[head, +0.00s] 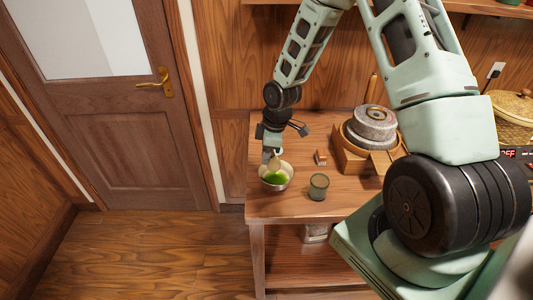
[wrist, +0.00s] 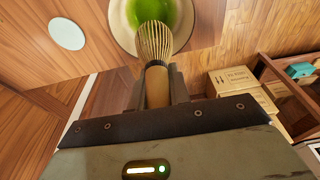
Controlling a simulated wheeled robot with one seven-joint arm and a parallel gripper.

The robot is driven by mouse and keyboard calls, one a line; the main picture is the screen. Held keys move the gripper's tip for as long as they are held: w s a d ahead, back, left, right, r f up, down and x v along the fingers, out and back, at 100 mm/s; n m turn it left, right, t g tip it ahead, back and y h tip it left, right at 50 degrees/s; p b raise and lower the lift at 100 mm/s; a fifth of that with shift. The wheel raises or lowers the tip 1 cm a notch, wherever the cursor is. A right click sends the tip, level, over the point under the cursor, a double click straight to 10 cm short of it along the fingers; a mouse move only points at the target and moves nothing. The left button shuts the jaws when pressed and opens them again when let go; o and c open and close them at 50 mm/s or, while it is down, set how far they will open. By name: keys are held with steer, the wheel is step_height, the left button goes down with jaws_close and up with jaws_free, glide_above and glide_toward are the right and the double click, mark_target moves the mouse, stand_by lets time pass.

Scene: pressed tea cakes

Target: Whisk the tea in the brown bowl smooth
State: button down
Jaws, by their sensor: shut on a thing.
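The bowl (head: 288,183) stands near the left front of the wooden table and holds bright green tea (head: 275,178). Its wall looks pale tan. In the wrist view the bowl (wrist: 182,42) is at the top, cut by the frame edge. My gripper (head: 271,156) is above the bowl, pointing down. It is shut on the handle of a bamboo whisk (wrist: 155,42), whose tines point into the bowl. The tines overlap the green tea in the wrist view; how deep they reach is hidden.
A green-grey cup (head: 318,187) stands right of the bowl. Behind it are a small brown block (head: 321,157) and a stone mill (head: 374,123) on a wooden base. A lidded basket (head: 512,107) is far right. Cardboard boxes (wrist: 235,80) show in the wrist view.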

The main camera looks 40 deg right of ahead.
steer(key=shift+r, duration=0.1)
stand_by(0.5)
step_height(320, 180, up, 5)
steer(key=p, duration=0.4)
steer(key=shift+f, duration=0.2)
stand_by(0.3)
